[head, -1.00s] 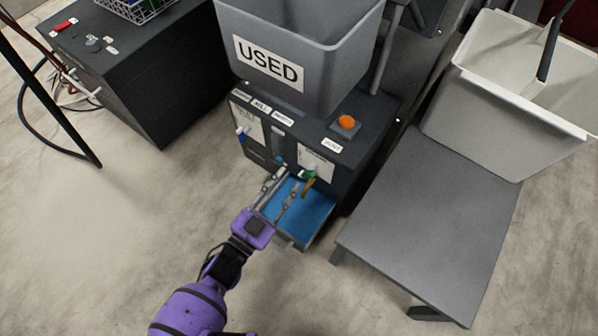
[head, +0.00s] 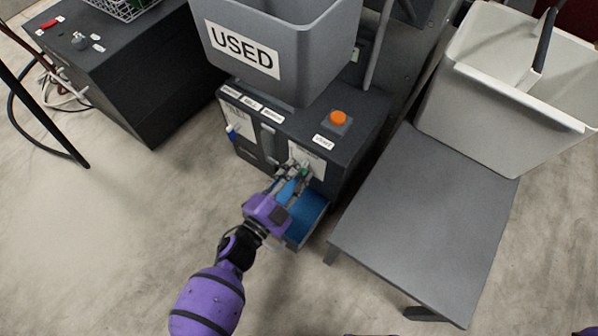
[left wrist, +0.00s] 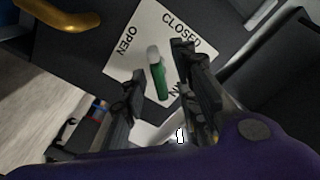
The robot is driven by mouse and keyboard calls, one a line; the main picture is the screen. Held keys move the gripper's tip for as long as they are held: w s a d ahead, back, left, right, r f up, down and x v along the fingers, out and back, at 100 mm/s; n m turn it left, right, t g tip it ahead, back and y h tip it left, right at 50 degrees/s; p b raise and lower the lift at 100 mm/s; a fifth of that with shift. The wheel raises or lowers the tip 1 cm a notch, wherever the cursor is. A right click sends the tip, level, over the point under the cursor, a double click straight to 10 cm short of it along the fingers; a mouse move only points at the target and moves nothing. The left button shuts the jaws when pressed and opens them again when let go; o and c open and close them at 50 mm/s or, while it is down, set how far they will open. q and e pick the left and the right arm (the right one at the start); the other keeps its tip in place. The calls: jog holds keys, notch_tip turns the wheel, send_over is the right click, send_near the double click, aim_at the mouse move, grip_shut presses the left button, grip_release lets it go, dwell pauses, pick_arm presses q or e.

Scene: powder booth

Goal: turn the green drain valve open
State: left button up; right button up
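The green drain valve (head: 305,171) is on the front of the dark cabinet, mostly hidden by my left gripper (head: 291,171) in the head view. In the left wrist view its green handle (left wrist: 160,82) lies over a white plate (left wrist: 122,65) marked OPEN at left and CLOSED at upper right. The handle's free end points toward the wrist, away from both words. My left gripper (left wrist: 158,65) is open, with one finger on each side of the handle and a visible gap to each. Contact is not visible. My right gripper is not in view.
A blue-floored tray (head: 309,212) sits below the valve. A grey USED bin (head: 290,60) overhangs above, and an orange button (head: 338,117) is on the cabinet top. A grey table (head: 425,220) stands at right.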

pick_arm(q)
jog(key=shift+w+d, duration=0.15)
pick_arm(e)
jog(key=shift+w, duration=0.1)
pick_arm(q)
jog(key=shift+c, duration=0.3)
grip_shut()
